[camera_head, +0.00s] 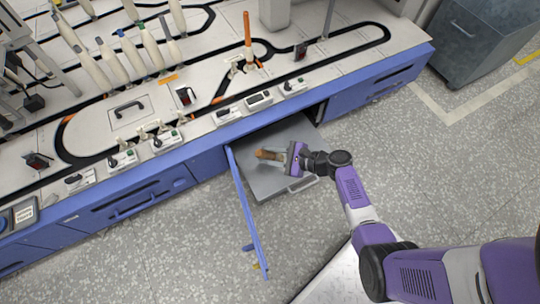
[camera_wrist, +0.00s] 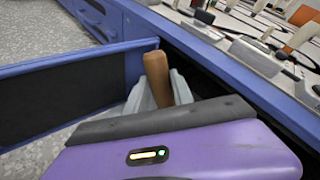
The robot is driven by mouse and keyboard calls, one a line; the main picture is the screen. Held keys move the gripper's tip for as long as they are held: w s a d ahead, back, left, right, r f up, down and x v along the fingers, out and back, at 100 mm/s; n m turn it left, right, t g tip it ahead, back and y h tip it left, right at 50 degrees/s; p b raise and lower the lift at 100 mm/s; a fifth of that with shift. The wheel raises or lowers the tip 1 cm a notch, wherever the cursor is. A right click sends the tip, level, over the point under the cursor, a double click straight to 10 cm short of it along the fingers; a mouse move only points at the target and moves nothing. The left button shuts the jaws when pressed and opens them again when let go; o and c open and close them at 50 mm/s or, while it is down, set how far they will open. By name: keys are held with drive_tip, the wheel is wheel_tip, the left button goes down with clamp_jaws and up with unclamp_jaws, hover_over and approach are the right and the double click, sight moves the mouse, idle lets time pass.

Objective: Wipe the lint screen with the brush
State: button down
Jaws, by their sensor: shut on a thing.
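My gripper (camera_head: 283,160) is shut on the brush (camera_head: 265,154), whose brown-orange end sticks out past the fingers in the head view. In the wrist view the brush (camera_wrist: 157,78) shows as a brown rounded handle between the grey fingers, tilted slightly. Its bristles cannot be made out. The gripper is over a grey metal tray-like surface (camera_head: 262,184) that sticks out from an opening in the blue machine front. I cannot tell whether this surface is the lint screen. I cannot tell whether the brush touches it.
A blue door (camera_head: 246,210) stands open left of the gripper; it also shows in the wrist view (camera_wrist: 75,92). The machine top (camera_head: 215,85) carries several bobbins, switch boxes and a black track. A dark grey bin (camera_head: 478,45) stands upper right. The speckled floor in front is clear.

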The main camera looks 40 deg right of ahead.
drive_tip(key=shift+r+p, duration=1.7)
drive_tip(key=shift+r, duration=0.5)
drive_tip(key=shift+r, duration=0.1)
